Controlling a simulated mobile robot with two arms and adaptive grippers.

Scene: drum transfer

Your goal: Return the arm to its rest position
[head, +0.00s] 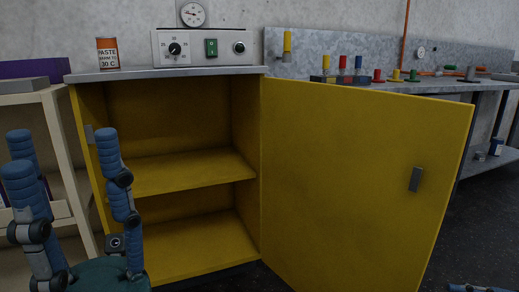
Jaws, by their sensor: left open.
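My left gripper (66,155) is at the lower left, with its blue fingers pointing up and spread apart. It is open and nothing is between the fingers. It stands in front of the left edge of the yellow cabinet (168,175) and overlaps it in the picture. A small blue and grey piece at the bottom right edge looks like a fingertip of my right gripper (472,288). The rest of it is out of the picture.
The cabinet's yellow door (350,185) stands wide open to the right, its shelves bare. A paste can (107,53) and control box (203,47) sit on top. A cream shelf cart (58,130) is at left, a metal workbench (450,84) behind the door.

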